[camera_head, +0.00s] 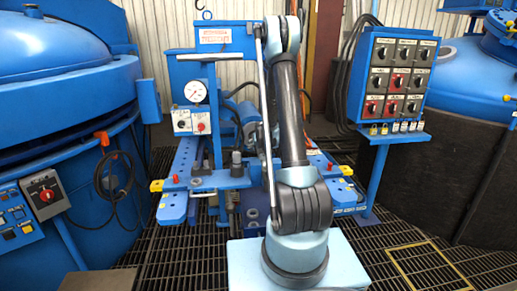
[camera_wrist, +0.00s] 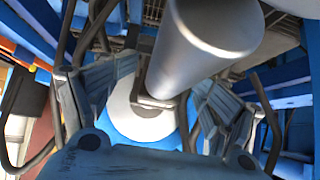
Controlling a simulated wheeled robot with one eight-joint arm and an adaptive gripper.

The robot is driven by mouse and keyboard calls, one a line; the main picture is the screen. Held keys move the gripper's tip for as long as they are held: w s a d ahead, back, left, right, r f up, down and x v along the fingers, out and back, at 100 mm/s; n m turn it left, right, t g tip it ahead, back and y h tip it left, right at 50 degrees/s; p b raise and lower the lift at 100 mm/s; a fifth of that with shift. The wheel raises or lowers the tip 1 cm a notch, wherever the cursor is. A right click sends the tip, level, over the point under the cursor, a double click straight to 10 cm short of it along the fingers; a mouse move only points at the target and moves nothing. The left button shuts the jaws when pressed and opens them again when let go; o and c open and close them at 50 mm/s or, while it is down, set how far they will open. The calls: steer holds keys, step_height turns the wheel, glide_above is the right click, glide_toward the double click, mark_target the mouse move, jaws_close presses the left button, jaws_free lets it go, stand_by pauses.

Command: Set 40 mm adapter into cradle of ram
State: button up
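In the wrist view, my gripper (camera_wrist: 165,100) has its two ridged finger pads spread apart. A smooth grey cylinder (camera_wrist: 212,35) lies between and above them, its larger end near the camera. A strip of background shows between the left pad and the cylinder, so I see no clear grip. Behind is a pale round disc (camera_wrist: 122,108) with blue beside it. In the head view, my arm hides my gripper and part of the blue press (camera_head: 213,60). A dark grey stepped post (camera_head: 236,166) stands on its crossbeam. I cannot tell which part is the adapter; the cradle is not clearly visible.
A control panel (camera_head: 399,75) on a blue stand is to the right of the press. A blue furnace vessel (camera_head: 60,95) stands at left, another round vessel (camera_head: 488,65) at right. Perforated side beams (camera_head: 186,160) flank the press. Grating floor (camera_head: 410,225) is open at front right.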

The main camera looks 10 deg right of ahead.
steer(key=shift+w+a+r, duration=0.1)
steer(key=shift+r, duration=0.15)
steer(key=shift+s+r, duration=0.2)
steer(key=v, duration=1.1)
steer(key=shift+s, duration=0.25)
